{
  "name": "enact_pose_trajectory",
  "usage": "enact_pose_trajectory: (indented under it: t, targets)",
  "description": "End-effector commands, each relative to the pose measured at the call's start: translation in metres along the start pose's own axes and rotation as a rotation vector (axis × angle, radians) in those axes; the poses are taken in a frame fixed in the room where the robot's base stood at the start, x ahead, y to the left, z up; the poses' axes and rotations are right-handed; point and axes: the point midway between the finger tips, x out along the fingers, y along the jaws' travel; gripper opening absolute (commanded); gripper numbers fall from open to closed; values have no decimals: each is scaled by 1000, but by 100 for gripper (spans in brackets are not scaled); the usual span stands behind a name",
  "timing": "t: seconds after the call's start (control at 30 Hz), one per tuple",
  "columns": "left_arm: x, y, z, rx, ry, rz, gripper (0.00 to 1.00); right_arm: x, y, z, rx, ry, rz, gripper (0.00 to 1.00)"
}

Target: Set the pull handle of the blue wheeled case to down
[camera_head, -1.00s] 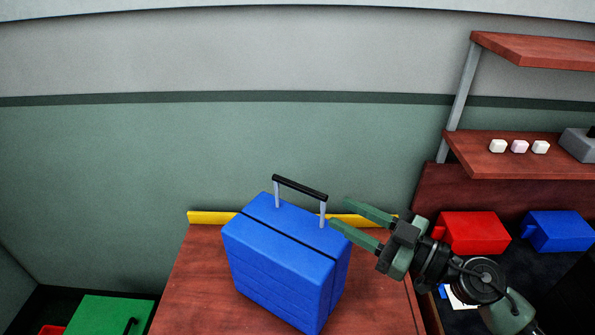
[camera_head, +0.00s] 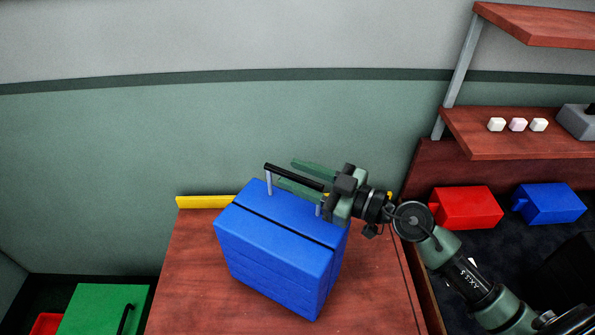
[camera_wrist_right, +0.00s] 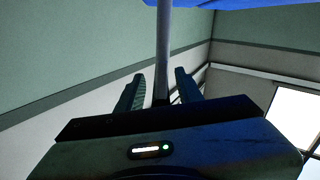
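The blue wheeled case (camera_head: 275,250) stands on the wooden table, with its pull handle (camera_head: 281,171) raised on two grey posts above the top. My right gripper (camera_head: 287,172) reaches in from the right at handle height. Its two green fingers are open and lie along the black grip bar, one on each side of it. The gripper body hides the right end of the bar and most of the right post. In the right wrist view, a grey handle post (camera_wrist_right: 163,45) shows between the spread fingers. My left gripper is not in view.
The wooden table (camera_head: 190,290) has a yellow strip (camera_head: 205,202) at its back edge. A red bin (camera_head: 465,207) and a blue bin (camera_head: 550,203) stand at the right, below a shelf (camera_head: 500,145) with white blocks. A green box (camera_head: 95,310) is at the lower left.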

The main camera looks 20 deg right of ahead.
Motion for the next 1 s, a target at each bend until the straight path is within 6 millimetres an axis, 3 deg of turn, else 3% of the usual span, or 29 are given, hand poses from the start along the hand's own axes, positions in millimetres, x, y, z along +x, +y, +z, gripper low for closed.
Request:
enact_pose_trajectory:
  t: [0.27, 0.4, 1.0]
  targets:
    - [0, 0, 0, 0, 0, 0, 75, 2, 0, 1, 0, 0, 0, 36]
    - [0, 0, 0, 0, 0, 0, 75, 2, 0, 0, 0, 0, 0, 0]
    - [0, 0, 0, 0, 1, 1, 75, 2, 0, 0, 0, 0, 1, 0]
